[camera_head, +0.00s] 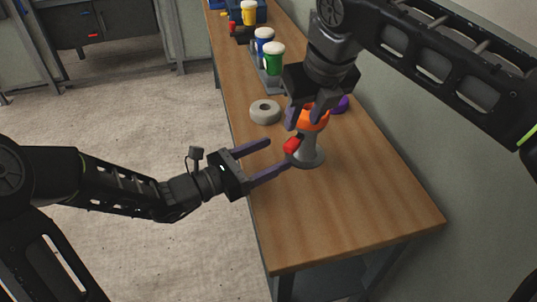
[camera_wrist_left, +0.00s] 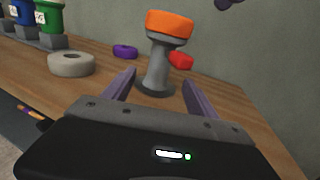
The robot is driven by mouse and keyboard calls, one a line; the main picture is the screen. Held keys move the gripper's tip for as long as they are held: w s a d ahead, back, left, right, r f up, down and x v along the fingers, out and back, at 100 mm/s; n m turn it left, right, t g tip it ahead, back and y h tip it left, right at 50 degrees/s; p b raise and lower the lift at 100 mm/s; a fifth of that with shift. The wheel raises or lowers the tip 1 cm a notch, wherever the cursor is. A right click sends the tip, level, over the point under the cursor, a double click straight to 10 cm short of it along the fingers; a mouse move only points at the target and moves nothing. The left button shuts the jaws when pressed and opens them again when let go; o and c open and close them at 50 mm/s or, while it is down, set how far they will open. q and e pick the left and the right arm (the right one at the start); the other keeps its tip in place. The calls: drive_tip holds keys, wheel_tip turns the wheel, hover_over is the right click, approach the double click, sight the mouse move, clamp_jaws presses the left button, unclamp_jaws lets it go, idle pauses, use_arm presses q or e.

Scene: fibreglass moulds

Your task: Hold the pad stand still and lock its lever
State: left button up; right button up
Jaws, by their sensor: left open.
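The pad stand has a grey flared base and column (camera_head: 308,148) with an orange pad (camera_head: 316,120) on top, and stands upright on the bench. Its red lever (camera_head: 292,145) sticks out toward the left in the head view. In the left wrist view the red lever (camera_wrist_left: 181,61) shows right of the column (camera_wrist_left: 158,70). My left gripper (camera_head: 279,153) is open and empty, its fingers pointing at the stand from the left, short of the column. My right gripper (camera_head: 306,113) comes from above, fingers apart near the orange pad and partly covering it; contact is unclear.
A grey ring (camera_head: 265,111) lies left of the stand, and a purple ring (camera_head: 341,104) behind it. Green (camera_head: 274,60) and blue (camera_head: 264,40) cups stand in a grey rack farther back. The wooden bench (camera_head: 370,205) is clear at the near end; a wall borders its right side.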

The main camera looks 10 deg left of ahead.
sight(295, 158)
use_arm(q)
drive_tip(key=shift+d, duration=0.1)
drive_tip(key=shift+x, duration=3.85)
drive_tip(key=shift+c, duration=0.4)
clamp_jaws()
